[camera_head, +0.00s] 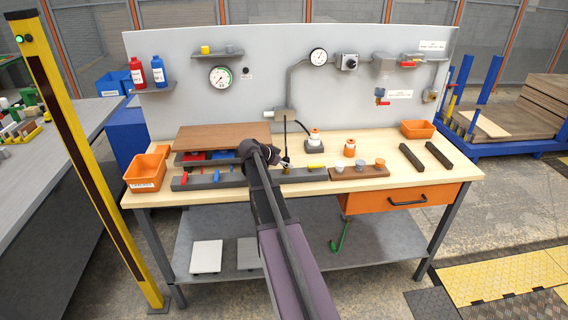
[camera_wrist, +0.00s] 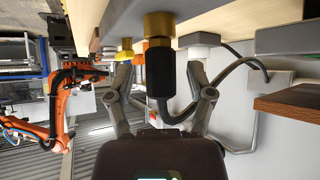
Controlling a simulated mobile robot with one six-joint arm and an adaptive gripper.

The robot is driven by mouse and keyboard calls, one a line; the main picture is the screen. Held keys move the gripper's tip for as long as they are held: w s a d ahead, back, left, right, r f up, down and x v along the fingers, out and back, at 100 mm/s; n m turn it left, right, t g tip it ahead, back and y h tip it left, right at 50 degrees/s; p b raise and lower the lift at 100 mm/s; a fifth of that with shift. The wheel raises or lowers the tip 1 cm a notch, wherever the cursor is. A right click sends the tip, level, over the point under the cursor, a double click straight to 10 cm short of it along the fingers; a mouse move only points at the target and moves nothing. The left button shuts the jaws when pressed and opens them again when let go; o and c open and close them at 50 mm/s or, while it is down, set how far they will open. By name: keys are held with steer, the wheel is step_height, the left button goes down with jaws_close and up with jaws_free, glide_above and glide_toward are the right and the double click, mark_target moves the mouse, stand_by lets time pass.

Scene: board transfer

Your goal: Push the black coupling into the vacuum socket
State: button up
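The black coupling (camera_wrist: 161,74) is in the middle of the wrist view, which shows the bench upside down. Its end meets the brass vacuum socket (camera_wrist: 158,27); I cannot tell how deep it sits. A dark hose (camera_wrist: 225,65) curves away from the coupling's other end to a grey box (camera_wrist: 278,86). My gripper (camera_wrist: 162,78) is open, with one finger on each side of the coupling and gaps visible between. In the head view my gripper (camera_head: 284,162) is over the grey rail (camera_head: 302,176) at the bench front, partly hiding the coupling and socket.
A brown cup holder (camera_head: 345,173) stands right of the rail. A brown board (camera_head: 222,136) lies at the back left. Two dark bars (camera_head: 411,157) lie at the right.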

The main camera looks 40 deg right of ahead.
mark_target(284, 158)
steer(key=shift+r, duration=0.15)
stand_by(0.3)
step_height(284, 158, up, 8)
steer(key=p, duration=0.8)
steer(key=shift+r+p, duration=0.2)
steer(key=shift+p, duration=0.15)
steer(key=shift+a, duration=0.1)
stand_by(0.7)
steer(key=s+a+f+n+y, duration=0.2)
steer(key=s+a+n, duration=0.3)
steer(key=a, duration=0.8)
steer(key=s+a+f+n+y, duration=0.2)
steer(key=s+a+n+y, duration=0.3)
steer(key=a, duration=0.9)
steer(key=s+a+f+n+y, duration=0.3)
steer(key=s+a+n, duration=0.4)
steer(key=a, duration=0.7)
steer(key=shift+s+a+n, duration=0.15)
steer(key=shift+s+n, duration=0.1)
steer(key=shift+n, duration=0.05)
steer(key=c, duration=0.3)
